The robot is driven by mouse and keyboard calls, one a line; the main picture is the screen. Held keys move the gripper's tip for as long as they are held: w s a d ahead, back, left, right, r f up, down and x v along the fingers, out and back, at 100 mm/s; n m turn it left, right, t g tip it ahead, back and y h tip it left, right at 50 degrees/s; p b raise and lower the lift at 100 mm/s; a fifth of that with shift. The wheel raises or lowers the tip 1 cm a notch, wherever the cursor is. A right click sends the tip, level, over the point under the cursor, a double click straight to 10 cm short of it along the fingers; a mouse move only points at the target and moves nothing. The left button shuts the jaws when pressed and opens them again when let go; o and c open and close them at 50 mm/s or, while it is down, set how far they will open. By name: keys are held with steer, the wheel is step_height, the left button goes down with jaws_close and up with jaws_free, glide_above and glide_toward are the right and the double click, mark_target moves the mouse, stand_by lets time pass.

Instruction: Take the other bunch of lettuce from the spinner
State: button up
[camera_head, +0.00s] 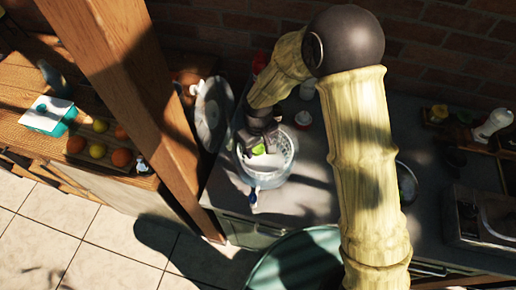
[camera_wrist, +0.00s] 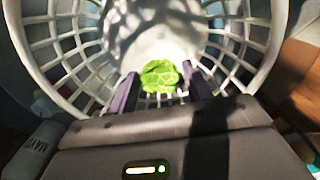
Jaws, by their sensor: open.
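The salad spinner (camera_head: 275,178) is a clear round bowl with a white slotted basket (camera_wrist: 70,62) in it, standing on the grey counter in the head view. A bunch of lettuce (camera_wrist: 162,76), bright green, lies inside the basket; a little of the lettuce also shows in the head view (camera_head: 258,149). My gripper (camera_wrist: 160,92) reaches down into the basket. Its two purple fingers are apart, one on each side of the lettuce. I cannot tell whether they touch it. My wrist hides part of the basket in the head view.
A large grey round lid or plate (camera_head: 212,113) leans behind the spinner at left. A wooden post (camera_head: 130,80) rises close on the left. A white bottle (camera_head: 493,123) stands at far right. A white container (camera_wrist: 35,148) stands close beside the basket in the wrist view.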

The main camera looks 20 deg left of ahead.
mark_target(258, 148)
steer(key=c, duration=0.7)
steer(key=shift+r, duration=0.1)
step_height(258, 148, up, 9)
steer(key=shift+w+f+b, duration=0.1)
steer(key=shift+b, duration=0.7)
steer(key=shift+r, duration=0.5)
